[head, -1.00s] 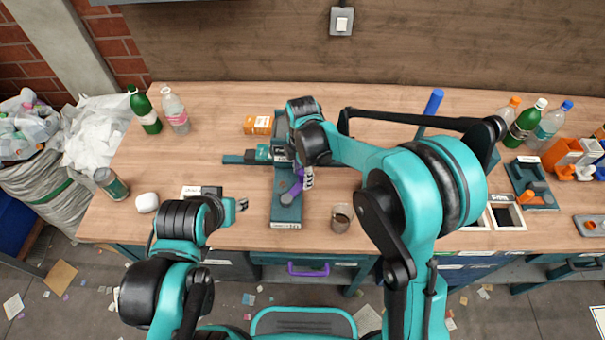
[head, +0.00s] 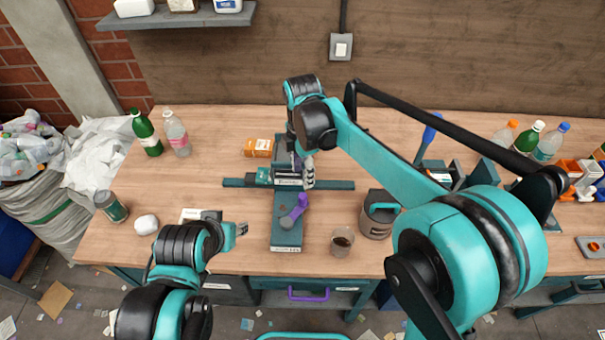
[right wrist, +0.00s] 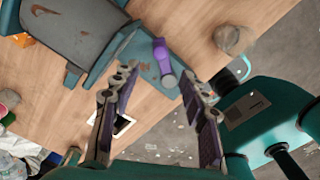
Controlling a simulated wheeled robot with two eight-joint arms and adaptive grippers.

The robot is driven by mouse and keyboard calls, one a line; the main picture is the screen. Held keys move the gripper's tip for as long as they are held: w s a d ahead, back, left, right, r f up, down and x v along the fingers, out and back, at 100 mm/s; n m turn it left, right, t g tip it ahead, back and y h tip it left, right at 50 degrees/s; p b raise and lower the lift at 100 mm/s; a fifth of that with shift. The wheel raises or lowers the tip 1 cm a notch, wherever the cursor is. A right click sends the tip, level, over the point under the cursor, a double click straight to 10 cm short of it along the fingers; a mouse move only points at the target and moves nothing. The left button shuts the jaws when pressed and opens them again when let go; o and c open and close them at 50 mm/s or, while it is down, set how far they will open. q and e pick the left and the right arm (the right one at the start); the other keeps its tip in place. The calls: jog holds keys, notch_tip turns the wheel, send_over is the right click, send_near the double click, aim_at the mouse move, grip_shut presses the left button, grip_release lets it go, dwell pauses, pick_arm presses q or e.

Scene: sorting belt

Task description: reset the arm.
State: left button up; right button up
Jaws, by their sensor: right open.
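My right gripper (head: 308,172) is over the teal sorting rig in the middle of the bench, with its arm coming in from the right. In the right wrist view its two fingers (right wrist: 160,74) are spread apart with nothing held between them. Beyond the fingers a purple-handled tool (right wrist: 162,62) lies on the teal board; it also shows in the head view (head: 294,211), apart from the gripper. My left gripper (head: 241,229) is low over the bench's front left; it is too small to tell whether its jaws are open.
A glass of dark liquid (head: 342,241) and a grey pot with a teal lid (head: 376,222) stand right of the board. An orange box (head: 258,148) is behind it. Bottles stand at both ends, including a green one (head: 147,133).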

jog(key=shift+d, duration=0.1)
jog(key=s+d+m+t, duration=0.7)
jog(key=s+d+m, duration=1)
jog(key=m, duration=0.6)
jog(key=shift+d+f+m+b, duration=0.2)
jog(key=shift+d+m+b, duration=0.2)
jog(key=shift+d, duration=0.8)
